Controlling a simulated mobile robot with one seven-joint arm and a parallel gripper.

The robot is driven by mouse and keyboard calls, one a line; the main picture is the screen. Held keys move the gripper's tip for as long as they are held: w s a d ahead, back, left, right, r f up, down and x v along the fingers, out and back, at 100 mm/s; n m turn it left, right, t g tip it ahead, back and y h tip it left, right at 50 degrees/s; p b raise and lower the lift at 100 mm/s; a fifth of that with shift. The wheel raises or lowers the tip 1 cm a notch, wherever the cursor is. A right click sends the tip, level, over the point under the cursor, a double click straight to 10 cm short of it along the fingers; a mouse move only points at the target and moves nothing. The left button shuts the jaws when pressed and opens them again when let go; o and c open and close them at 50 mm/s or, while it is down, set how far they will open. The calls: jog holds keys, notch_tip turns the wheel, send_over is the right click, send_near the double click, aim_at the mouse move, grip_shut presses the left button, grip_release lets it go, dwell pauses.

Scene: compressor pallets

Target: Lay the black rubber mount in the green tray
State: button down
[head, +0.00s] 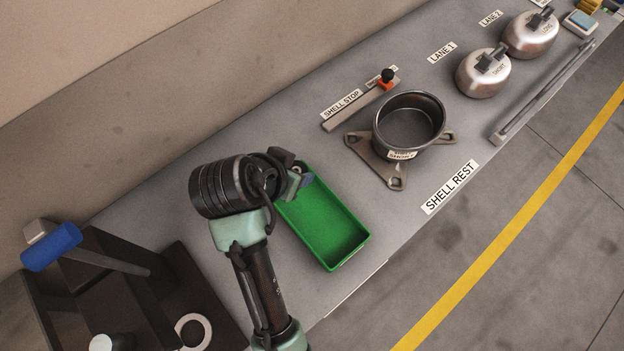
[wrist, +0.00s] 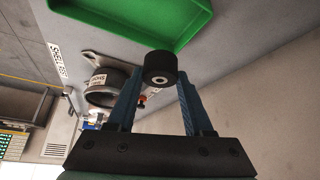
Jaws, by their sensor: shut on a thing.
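My gripper (wrist: 160,88) is shut on the black rubber mount (wrist: 160,68), a short black cylinder with a pale ringed hole in its end face, held between the blue fingertips in the wrist view. The green tray (head: 342,246) is a shallow rectangular tray on the bench in the head view. My gripper (head: 299,181) is at the tray's far left end there, and my arm hides part of that end. The mount cannot be made out clearly in the head view.
A metal shell (head: 408,118) on a footed base stands right of the tray. The shell stop bar (head: 352,108) lies behind it. Two domed shells (head: 483,75) stand farther right. A dark fixture (head: 120,290) with a blue-handled lever is at the lower left. The tray's visible floor is empty.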

notch_tip(320, 180, down, 5)
jog(key=shift+s, duration=0.15)
jog(key=shift+f, duration=2.3)
jog(key=shift+f, duration=0.1)
jog(key=shift+c, duration=1.4)
grip_release()
